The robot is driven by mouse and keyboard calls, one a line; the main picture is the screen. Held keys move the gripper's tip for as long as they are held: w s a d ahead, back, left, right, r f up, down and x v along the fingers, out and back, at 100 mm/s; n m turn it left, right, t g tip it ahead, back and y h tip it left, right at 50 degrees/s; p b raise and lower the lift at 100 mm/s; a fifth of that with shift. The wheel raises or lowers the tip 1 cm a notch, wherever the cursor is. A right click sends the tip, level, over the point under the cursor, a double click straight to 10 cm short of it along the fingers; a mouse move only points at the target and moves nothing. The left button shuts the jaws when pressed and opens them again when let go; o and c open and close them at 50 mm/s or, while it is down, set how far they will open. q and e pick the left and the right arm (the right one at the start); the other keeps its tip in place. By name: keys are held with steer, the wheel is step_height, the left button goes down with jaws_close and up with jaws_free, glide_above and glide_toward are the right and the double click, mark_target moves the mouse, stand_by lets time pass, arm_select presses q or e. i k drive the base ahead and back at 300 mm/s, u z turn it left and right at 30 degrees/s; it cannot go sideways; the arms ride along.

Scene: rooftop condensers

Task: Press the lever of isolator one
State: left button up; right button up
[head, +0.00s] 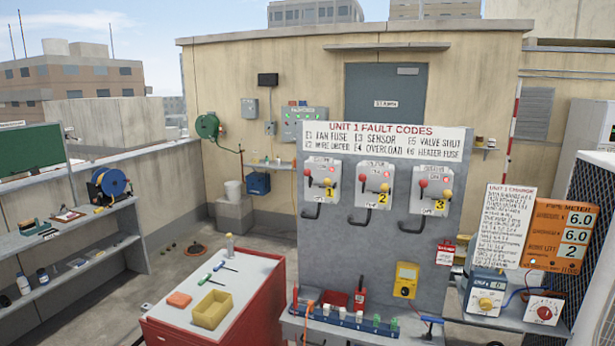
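Isolator one (322,172) is the leftmost of three pale switch boxes on the grey panel, with a yellow tag marked 1. Its black lever (312,213) sticks out below the box and bends. A red knob and a yellow knob sit on its face. Isolator two (374,177) is in the middle and isolator three (431,183) on the right, each with a similar black lever below. Neither of my grippers shows in the head view, so where they are relative to the lever cannot be seen.
A red cabinet (255,312) with a yellow bin (212,309) and tools stands in front, left of the panel. Shelves (72,243) line the left. The panel front around the lever looks clear.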

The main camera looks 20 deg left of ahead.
mark_target(306, 172)
steer(key=u, duration=0.65)
steer(key=i, duration=1.15)
steer(key=z, duration=0.6)
